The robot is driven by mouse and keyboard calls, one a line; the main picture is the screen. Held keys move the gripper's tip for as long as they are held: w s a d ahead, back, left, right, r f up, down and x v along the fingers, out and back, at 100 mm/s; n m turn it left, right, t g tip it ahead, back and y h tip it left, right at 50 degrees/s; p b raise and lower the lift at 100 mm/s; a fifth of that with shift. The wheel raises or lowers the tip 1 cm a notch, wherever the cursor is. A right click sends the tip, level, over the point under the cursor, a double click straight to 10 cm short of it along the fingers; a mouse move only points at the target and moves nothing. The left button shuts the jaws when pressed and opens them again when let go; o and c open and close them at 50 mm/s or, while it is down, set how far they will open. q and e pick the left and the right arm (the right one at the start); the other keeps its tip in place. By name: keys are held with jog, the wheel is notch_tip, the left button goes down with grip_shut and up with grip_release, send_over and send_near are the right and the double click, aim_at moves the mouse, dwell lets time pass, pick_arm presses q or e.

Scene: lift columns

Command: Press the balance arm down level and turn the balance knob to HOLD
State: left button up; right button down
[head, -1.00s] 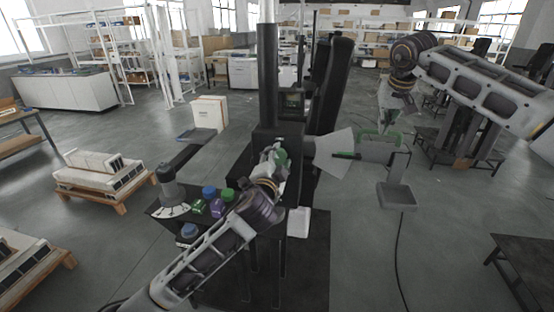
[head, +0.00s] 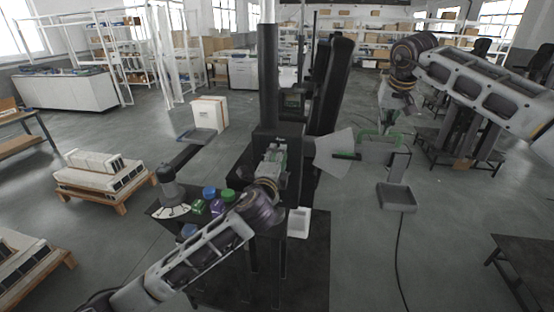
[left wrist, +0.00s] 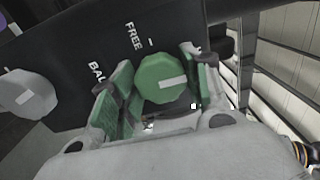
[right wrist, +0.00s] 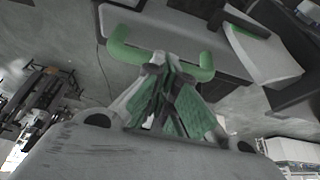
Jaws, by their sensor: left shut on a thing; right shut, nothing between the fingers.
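The green balance knob (left wrist: 158,74) sits on a black panel (left wrist: 75,60) marked FREE and partly BAL; no HOLD mark shows. Its white stripe points right in the left wrist view. My left gripper (head: 273,158) is shut on the knob, a green-padded finger on each side. The balance arm reaches right from the column, past a pale fan-shaped plate (head: 331,150), with a green handle (head: 374,137) near its right end. My right gripper (head: 386,127) is shut and empty at the handle. In the right wrist view, its fingertips overlap the handle (right wrist: 127,50); contact is unclear.
A grey pan (head: 397,199) hangs at the right end of the balance arm. A white tray (head: 299,223) is nearby.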

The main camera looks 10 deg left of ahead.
pick_arm(q)
jog(key=shift+a, duration=0.1)
pick_arm(e)
jog(key=shift+f, duration=0.1)
pick_arm(q)
jog(key=o, duration=1)
jog(key=shift+s, duration=0.15)
jog(key=s, duration=1.1)
jog(key=shift+s, duration=0.4)
jog(key=shift+r, duration=0.2)
pick_arm(e)
jog(key=shift+w+r+p, duration=0.1)
jog(key=shift+r+p, duration=0.45)
jog(key=shift+p, duration=0.05)
pick_arm(q)
jog(key=shift+r+p, duration=0.6)
jog(key=shift+r, duration=0.35)
pick_arm(e)
jog(key=shift+r, duration=0.7)
pick_arm(q)
jog(key=shift+r, duration=0.2)
pick_arm(e)
jog(key=shift+r, duration=0.25)
